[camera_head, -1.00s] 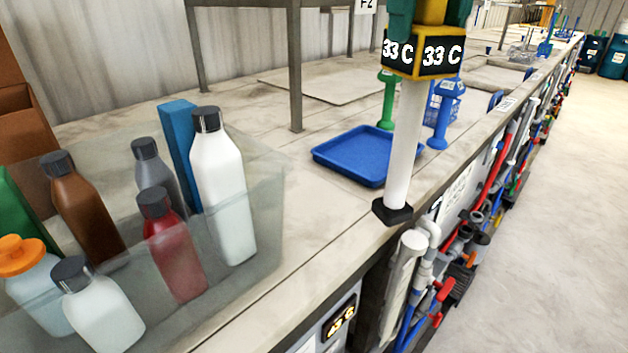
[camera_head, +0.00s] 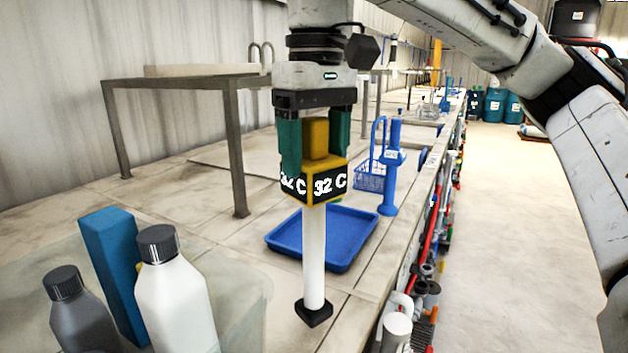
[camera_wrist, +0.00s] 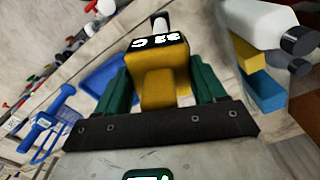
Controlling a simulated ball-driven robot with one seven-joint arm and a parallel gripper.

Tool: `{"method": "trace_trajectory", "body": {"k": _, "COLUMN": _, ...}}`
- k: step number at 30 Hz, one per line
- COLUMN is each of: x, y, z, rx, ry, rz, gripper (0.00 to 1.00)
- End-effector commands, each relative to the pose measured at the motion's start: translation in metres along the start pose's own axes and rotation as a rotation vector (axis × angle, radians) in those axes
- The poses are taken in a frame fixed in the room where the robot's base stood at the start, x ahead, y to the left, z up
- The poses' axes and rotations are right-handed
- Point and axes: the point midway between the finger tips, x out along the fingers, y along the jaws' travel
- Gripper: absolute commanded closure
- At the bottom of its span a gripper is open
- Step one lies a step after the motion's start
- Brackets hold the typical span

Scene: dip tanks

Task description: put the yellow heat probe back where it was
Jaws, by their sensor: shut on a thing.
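The yellow heat probe (camera_head: 318,140) has a yellow grip, a black display block reading 32 C, a long white shaft and a black foot (camera_head: 314,313). My gripper (camera_head: 315,160) is shut on its yellow grip, with green fingers on both sides, and the shaft hangs about upright. The black foot appears over the counter near its front edge; I cannot tell whether it touches. In the wrist view the probe's yellow grip (camera_wrist: 164,82) sits between the fingers of my gripper (camera_wrist: 160,88), and its shaft points away.
A blue tray (camera_head: 346,240) lies behind the probe. A blue post (camera_head: 391,175) and a blue wire basket (camera_head: 370,178) stand beyond it. A white bottle (camera_head: 175,300), a grey bottle (camera_head: 80,315) and a blue block (camera_head: 112,255) stand front left. Pipes line the counter's front.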

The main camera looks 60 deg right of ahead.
Motion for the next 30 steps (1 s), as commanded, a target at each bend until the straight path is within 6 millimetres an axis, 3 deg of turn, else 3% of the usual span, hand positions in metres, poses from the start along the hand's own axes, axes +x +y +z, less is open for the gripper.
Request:
{"method": "trace_trajectory", "body": {"k": 10, "x": 0.035, "y": 0.000, "z": 0.000, "rx": 0.001, "ry": 0.001, "rz": 0.000, "gripper": 1.00}}
{"method": "trace_trajectory", "body": {"k": 22, "x": 0.042, "y": 0.000, "z": 0.000, "rx": 0.000, "ry": 0.001, "rz": -0.001, "gripper": 1.00}}
{"method": "trace_trajectory", "body": {"k": 23, "x": 0.041, "y": 0.000, "z": 0.000, "rx": 0.000, "ry": 0.000, "rz": 0.000, "gripper": 0.28}}
{"method": "trace_trajectory", "body": {"k": 30, "x": 0.041, "y": 0.000, "z": 0.000, "rx": 0.000, "ry": 0.000, "rz": 0.000, "gripper": 0.05}}
